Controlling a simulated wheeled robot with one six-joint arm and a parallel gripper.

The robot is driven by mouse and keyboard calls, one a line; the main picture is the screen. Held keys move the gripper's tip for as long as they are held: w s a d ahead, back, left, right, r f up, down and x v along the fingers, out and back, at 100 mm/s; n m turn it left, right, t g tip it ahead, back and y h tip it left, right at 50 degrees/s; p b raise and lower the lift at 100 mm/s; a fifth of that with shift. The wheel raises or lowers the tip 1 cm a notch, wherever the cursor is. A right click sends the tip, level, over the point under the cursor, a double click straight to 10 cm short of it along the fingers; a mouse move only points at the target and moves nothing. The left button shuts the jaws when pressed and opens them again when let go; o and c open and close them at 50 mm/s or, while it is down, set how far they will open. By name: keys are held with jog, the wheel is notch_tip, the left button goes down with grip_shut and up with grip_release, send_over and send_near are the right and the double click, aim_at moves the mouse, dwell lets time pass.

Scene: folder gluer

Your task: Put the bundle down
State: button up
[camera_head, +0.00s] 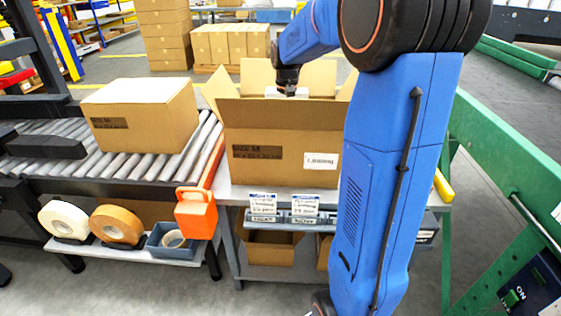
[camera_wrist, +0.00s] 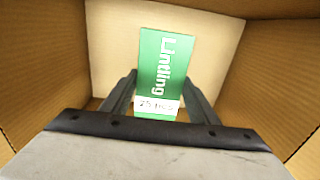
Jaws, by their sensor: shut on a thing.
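In the wrist view, a green bundle (camera_wrist: 163,65) with white lettering and a white label band stands between the two fingers of my gripper (camera_wrist: 158,103). The gripper is shut on it. Cardboard walls surround both. In the head view, my gripper (camera_head: 288,88) reaches down into the open carton (camera_head: 262,150) on the table. The carton's flaps stand open. The front wall hides the carton's floor, and I cannot tell whether the bundle touches it.
A closed carton (camera_head: 140,112) sits on the roller conveyor (camera_head: 205,140) at left. Green rails (camera_head: 500,150) run along the right. Stacked boxes (camera_head: 230,43) stand behind.

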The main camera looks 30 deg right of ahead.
notch_tip(320, 180, down, 10)
jog(key=shift+r, duration=0.25)
dwell(0.3)
jog(key=o, duration=1.1)
jog(key=shift+o, duration=0.2)
notch_tip(320, 180, up, 12)
jog(key=shift+r, duration=0.1)
